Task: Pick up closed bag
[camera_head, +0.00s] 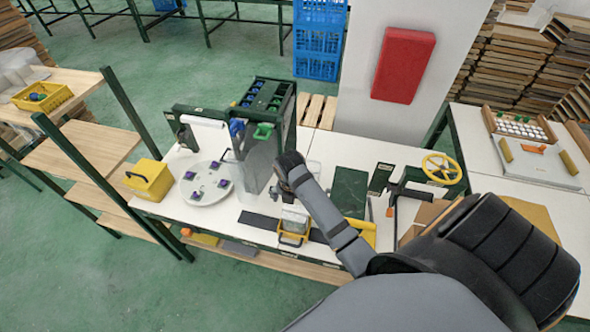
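My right arm reaches in from the lower right across the white table. Its dark end, where the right gripper (279,172) is, stands beside a clear, greyish sheet-like thing (258,165) under a dark green rack. This may be a bag, but I cannot tell whether it is closed. The fingers are too small and dark to show whether they are open or touching it. A small clear block-like thing (294,218) stands at a yellow-framed device (293,238) near the table's front edge; I cannot tell if it is a bag. My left gripper is not in view.
A round white plate (207,196) holds several purple pieces. A yellow box (150,178) stands at the table's left end. The dark green rack (268,97) rises behind. A yellow handwheel (441,168) and a dark green board (349,190) are to the right.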

